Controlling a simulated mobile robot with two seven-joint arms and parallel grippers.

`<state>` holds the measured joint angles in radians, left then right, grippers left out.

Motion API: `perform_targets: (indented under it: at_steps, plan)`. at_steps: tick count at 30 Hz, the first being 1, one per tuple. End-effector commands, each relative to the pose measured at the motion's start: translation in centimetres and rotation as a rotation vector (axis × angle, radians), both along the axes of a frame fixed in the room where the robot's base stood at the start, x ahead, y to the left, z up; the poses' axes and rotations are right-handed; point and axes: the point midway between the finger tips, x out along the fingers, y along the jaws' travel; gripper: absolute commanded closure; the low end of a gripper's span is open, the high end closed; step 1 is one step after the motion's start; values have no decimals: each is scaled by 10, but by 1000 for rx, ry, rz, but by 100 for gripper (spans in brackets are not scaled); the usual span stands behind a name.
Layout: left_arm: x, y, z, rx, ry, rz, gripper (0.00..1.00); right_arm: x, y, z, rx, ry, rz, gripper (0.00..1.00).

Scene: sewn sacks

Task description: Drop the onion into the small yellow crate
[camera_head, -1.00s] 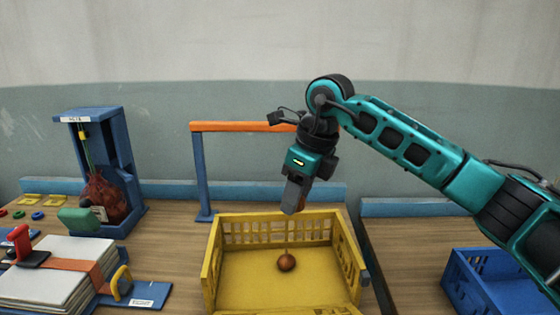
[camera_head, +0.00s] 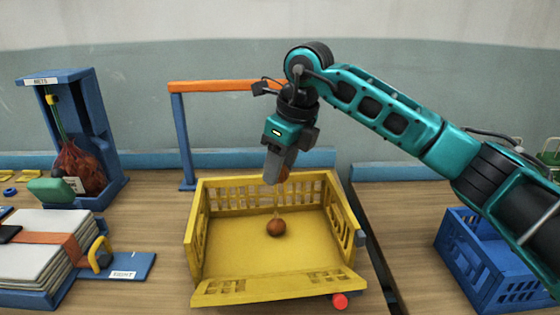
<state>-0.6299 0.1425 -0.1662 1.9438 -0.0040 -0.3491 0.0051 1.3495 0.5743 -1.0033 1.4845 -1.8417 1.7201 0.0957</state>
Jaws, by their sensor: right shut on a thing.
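The brown onion (camera_head: 276,228) hangs on a thin pale string below my right gripper (camera_head: 272,180). In the picture it lies within the yellow crate (camera_head: 205,240); whether it touches the crate floor I cannot tell. My right gripper points down over the back part of the crate and is shut, with the string running down from its tips. A reddish-brown bit shows just behind the fingertips. The crate is otherwise empty, and its front wall leans outward. My left gripper is not in view.
An orange bar on a blue post (camera_head: 184,140) stands behind the crate. A blue stand with a red net sack (camera_head: 82,168) is at the left, near stacked white sheets (camera_head: 30,245). A blue crate (camera_head: 480,262) stands at the right. A red knob (camera_head: 340,301) sits by the yellow crate's front.

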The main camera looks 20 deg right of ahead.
Motion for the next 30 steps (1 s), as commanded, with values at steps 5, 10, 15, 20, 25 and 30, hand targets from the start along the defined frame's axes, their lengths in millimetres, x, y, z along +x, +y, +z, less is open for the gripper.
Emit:
perform_targets:
  at_steps: [5,10,15,20,25,30]
  plan:
    - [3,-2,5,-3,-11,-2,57,0,0,1,1,-1,0,86]
    - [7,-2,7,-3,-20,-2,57,0,0,1,1,-1,0,43]
    - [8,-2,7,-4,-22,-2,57,0,0,1,0,0,0,27]
    - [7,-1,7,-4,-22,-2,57,0,0,1,0,0,0,27]
    - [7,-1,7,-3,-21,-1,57,-1,-1,7,1,-2,0,27]
    - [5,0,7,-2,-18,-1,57,-6,-6,34,0,-5,0,27]
